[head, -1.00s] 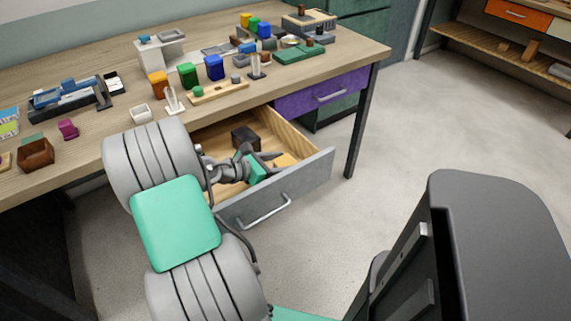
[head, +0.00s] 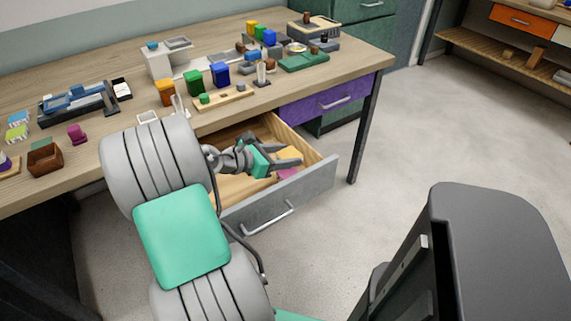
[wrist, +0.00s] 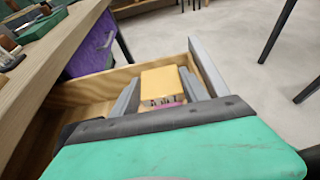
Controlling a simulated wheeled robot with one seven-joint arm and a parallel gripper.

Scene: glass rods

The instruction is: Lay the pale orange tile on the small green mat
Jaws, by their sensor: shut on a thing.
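The pale orange tile (wrist: 160,82) is between the fingers of my gripper (wrist: 160,92) in the wrist view. My gripper is shut on it, over the open drawer. In the head view my gripper (head: 289,164) is inside the drawer's outline, near its front panel, and the tile (head: 289,153) shows only in part. A small flat green piece (head: 42,143), which may be the small green mat, lies on the desk at the far left behind a brown box. It is partly hidden and far from my gripper.
The wooden drawer (head: 235,190) has a grey front (head: 310,190). A pink thing (head: 287,173) shows below the tile. The desk holds coloured blocks, a brown box (head: 45,158), a magenta block (head: 77,134) and a green tray (head: 304,63). A purple drawer (head: 325,102) is shut.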

